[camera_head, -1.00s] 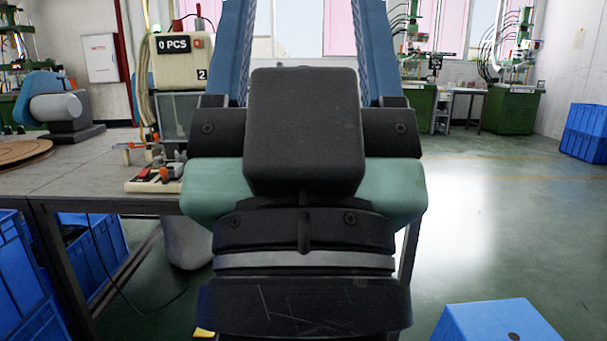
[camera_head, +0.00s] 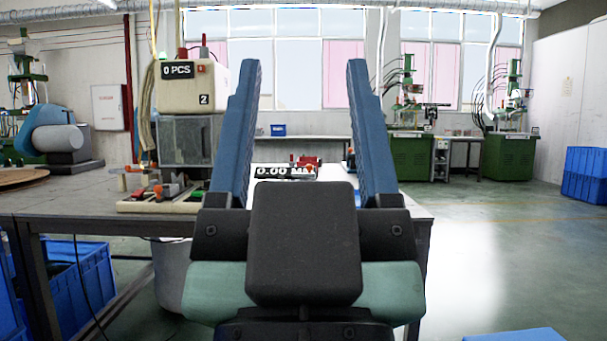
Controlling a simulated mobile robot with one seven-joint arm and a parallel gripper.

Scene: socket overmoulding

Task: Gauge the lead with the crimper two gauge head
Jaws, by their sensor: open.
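My gripper (camera_head: 300,66) is in the middle of the view, its two blue fingers pointing up and wide apart. Nothing shows between the fingertips. The crimper (camera_head: 190,88), a cream machine marked 2 with a "0 PCS" display, stands on the table left of the left finger. A black display reading 0.00 (camera_head: 285,172), its unit hard to read, shows between the fingers, farther back on the table. Small red parts (camera_head: 306,161) sit just behind it; I cannot tell which is the gauge head. I cannot make out a lead.
The table (camera_head: 100,226) spans the left and middle. A fixture with red and orange parts (camera_head: 160,197) sits at the crimper's foot. A blue motor-like machine (camera_head: 48,133) stands far left. Blue crates (camera_head: 80,275) are under the table. The floor (camera_head: 490,250) at right is mostly open.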

